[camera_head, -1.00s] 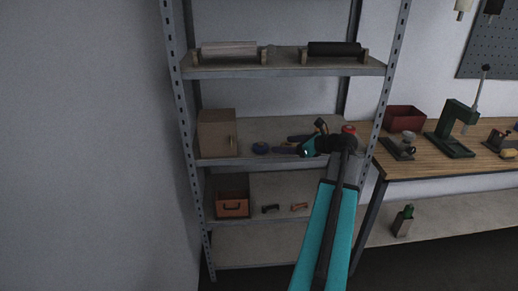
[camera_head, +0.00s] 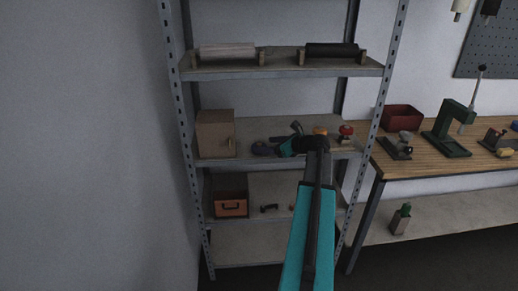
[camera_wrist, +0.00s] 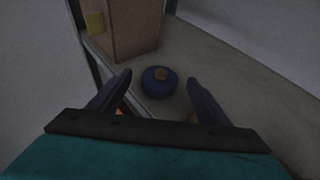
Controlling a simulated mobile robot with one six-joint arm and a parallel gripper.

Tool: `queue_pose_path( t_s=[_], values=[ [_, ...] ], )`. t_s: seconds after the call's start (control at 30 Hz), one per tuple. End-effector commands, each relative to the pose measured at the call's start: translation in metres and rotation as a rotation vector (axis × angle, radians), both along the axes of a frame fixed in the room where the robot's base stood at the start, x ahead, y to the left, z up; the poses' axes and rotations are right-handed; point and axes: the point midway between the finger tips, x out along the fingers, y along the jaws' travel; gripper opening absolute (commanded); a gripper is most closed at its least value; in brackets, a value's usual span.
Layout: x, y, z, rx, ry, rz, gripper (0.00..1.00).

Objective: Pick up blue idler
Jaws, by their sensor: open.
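In the head view my gripper (camera_head: 268,147) reaches left across the middle shelf. There its dark fingers overlap the idler's spot, so I cannot make the idler out clearly.
A brown box (camera_head: 214,134) stands just left of the idler; it also shows in the wrist view (camera_wrist: 135,28). An orange piece (camera_head: 320,131) and a red-topped piece (camera_head: 345,132) stand to the right. A shelf with rollers (camera_head: 285,67) is above.

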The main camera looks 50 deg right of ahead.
Motion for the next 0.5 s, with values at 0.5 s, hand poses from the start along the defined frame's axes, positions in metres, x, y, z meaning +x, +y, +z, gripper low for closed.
queue_pose_path(
  t_s=[0.5],
  values=[
    [0.024, 0.000, -0.005, 0.002, 0.001, 0.003, 0.71]
  ],
)
